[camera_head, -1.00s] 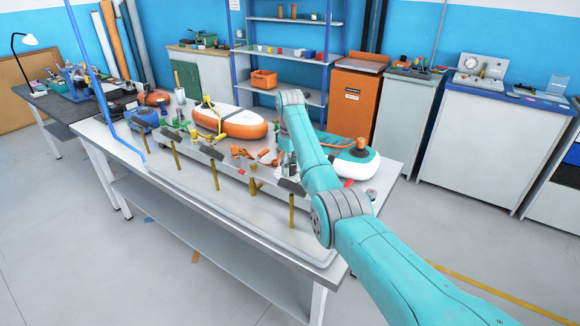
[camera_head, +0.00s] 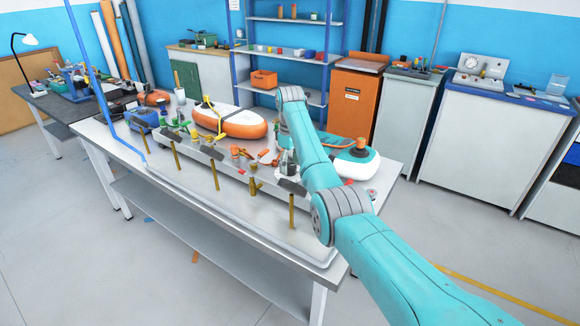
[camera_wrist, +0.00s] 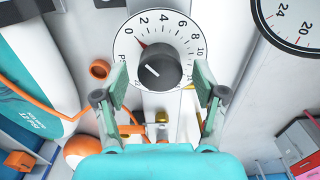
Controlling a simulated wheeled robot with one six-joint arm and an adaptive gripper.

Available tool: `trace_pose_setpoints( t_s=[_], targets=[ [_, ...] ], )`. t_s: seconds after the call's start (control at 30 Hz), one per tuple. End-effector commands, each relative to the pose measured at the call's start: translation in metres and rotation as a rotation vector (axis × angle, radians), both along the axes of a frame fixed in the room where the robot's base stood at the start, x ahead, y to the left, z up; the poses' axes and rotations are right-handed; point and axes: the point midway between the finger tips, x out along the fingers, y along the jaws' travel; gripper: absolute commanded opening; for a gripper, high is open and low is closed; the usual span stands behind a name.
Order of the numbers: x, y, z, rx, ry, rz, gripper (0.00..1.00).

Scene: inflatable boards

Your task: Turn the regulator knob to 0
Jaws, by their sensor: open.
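The regulator knob (camera_wrist: 157,67) is a dark grey round knob on a white dial (camera_wrist: 178,27) with black numbers from 0 upward. A white line on the knob's face slants up-left to down-right. A red mark shows at the knob's upper left, near the 0 and 2. My gripper (camera_wrist: 162,84) is open, with its green-padded fingers on the left and right of the knob. I cannot tell whether the pads touch it. In the head view the gripper and knob are mostly hidden behind my teal arm.
A second gauge (camera_wrist: 292,22) sits at the upper right of the wrist view. On the workbench (camera_head: 215,200) are an orange-white board (camera_head: 232,123), a teal-white board (camera_head: 360,165) and several brass-coloured tools.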

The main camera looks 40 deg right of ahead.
Motion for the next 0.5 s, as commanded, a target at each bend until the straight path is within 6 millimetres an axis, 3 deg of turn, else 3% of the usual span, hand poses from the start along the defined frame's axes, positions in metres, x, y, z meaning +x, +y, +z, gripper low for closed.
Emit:
trace_pose_setpoints(
  t_s=[0.3, 0.5],
  targets=[
    [0.001, 0.000, 0.049, -0.001, -0.003, 0.000, 0.71],
    [0.000, 0.000, 0.063, -0.001, -0.001, 0.000, 0.71]
  ],
)
